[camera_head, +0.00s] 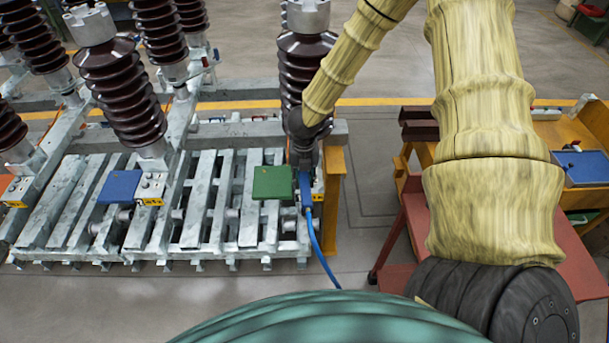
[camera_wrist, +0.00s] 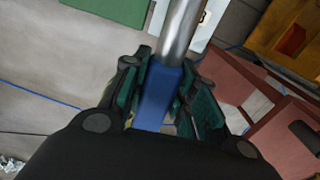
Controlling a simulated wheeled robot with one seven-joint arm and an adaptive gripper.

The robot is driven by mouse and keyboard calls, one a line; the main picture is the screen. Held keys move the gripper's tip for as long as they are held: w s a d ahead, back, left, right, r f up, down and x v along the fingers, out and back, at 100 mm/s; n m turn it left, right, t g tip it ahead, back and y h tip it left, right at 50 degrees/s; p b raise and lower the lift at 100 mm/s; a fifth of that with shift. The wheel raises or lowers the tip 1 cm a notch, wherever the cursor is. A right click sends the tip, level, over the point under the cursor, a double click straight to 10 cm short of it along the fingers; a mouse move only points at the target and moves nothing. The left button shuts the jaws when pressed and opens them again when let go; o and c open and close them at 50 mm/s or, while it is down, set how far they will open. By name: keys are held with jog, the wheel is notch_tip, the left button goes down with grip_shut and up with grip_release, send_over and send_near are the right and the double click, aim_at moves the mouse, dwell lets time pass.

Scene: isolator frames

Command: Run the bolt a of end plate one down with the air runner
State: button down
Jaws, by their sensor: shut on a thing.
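My gripper (camera_wrist: 160,90) is shut on the blue air runner, which stands between its fingers in the wrist view (camera_wrist: 158,98). The runner's bare metal barrel (camera_wrist: 180,32) points away from my gripper toward the frame. In the head view the blue runner (camera_head: 306,192) hangs at the right end of the frame, beside the green block (camera_head: 273,183). A blue hose (camera_head: 321,245) trails down from it. The end plate (camera_head: 318,180) at that end is mostly hidden behind my gripper and the runner. I cannot make out bolt a in either view.
Galvanised frames (camera_head: 215,200) carry several brown ribbed insulators (camera_head: 122,90). A blue block (camera_head: 120,187) lies on the frame further left. An orange post (camera_head: 333,190) stands close right of the runner. A red bench (camera_head: 400,275) stands further right; floor between is clear.

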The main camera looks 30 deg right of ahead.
jog(key=shift+d+m, duration=0.15)
jog(key=shift+m, duration=0.25)
jog(key=shift+f+b, duration=1.5)
jog(key=shift+f, duration=0.3)
jog(key=shift+f+b, duration=0.75)
jog(key=shift+f, duration=0.75)
dwell(2.6)
jog(key=shift+r, duration=0.15)
jog(key=shift+r+p, duration=2.8)
jog(key=shift+r, duration=0.55)
